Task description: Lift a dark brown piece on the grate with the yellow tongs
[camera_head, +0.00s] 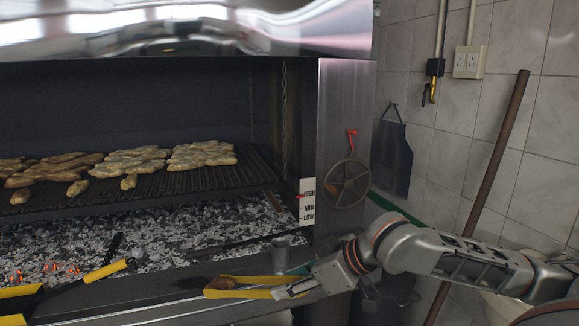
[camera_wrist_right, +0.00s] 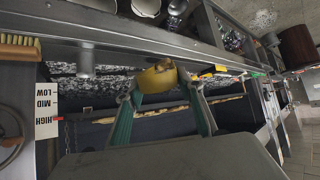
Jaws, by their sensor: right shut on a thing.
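Yellow tongs (camera_head: 262,294) lie level in front of the grill's front ledge in the head view. My right gripper (camera_head: 298,283) is shut on them at their right end. In the right wrist view, the yellow tongs (camera_wrist_right: 155,80) show end-on between the green fingers of my right gripper (camera_wrist_right: 161,88). A small brown patch shows between the tongs' arms at the left end; I cannot tell if it is a piece of food. Several browned pieces (camera_head: 203,155) lie on the dark grate (camera_head: 225,178), up and left of the tongs.
Ash-covered coals (camera_head: 170,235) with a few embers lie below the grate. Another yellow-handled tool (camera_head: 106,271) lies at the front left. A metal cup (camera_head: 281,248) stands on the ledge. A HIGH/MID/LOW label (camera_head: 307,202) and a wheel (camera_head: 348,184) are on the right side post.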

